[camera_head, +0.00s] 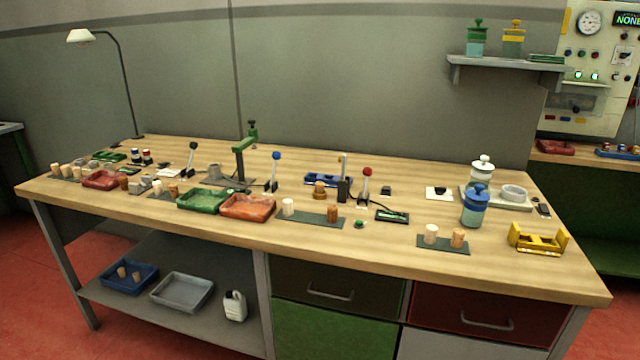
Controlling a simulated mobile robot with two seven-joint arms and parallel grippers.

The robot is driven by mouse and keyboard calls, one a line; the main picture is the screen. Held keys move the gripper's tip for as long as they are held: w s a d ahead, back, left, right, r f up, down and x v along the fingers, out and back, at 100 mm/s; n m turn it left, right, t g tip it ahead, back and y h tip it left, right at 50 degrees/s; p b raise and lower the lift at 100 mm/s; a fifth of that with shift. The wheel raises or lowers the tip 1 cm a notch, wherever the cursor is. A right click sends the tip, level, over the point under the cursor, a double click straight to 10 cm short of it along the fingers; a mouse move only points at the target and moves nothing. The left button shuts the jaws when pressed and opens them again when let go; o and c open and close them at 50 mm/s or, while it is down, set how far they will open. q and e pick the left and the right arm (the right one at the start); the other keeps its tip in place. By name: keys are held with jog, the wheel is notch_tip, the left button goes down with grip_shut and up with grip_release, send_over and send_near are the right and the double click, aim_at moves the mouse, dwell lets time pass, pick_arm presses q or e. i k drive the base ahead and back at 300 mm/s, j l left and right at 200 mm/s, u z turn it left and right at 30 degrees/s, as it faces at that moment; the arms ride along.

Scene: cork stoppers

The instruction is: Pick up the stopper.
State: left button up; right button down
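Several cork stoppers stand on the wooden workbench (400,250); I cannot tell which one the task means. On the right dark mat (443,246) stand a pale stopper (431,233) and a tan stopper (458,238). On the middle dark mat (310,219) stand another pale stopper (288,207) and an orange-brown stopper (332,213). A wider brown stopper-like piece (319,190) stands behind them. More pale and brown stoppers (67,170) stand at the far left, some partly crowded by other items. Neither of my grippers is in view.
Green tray (204,200) and red tray (248,207) lie near the front edge. Blue jar (475,207) and yellow holder (537,239) stand at right. The bench's front right strip is bare.

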aim_at(319, 185)
jog(key=z, duration=0.7)
jog(key=j+z, duration=0.2)
jog(key=z, duration=0.15)
jog(key=i+j+z, duration=0.1)
jog(key=j+z, duration=0.35)
jog(key=z, duration=0.2)
jog(key=j+z, duration=0.25)
jog(key=j, duration=0.2)
jog(key=k+j+z, duration=0.2)
jog(key=j, duration=0.2)
jog(key=i+j, duration=0.05)
jog(key=i, duration=0.05)
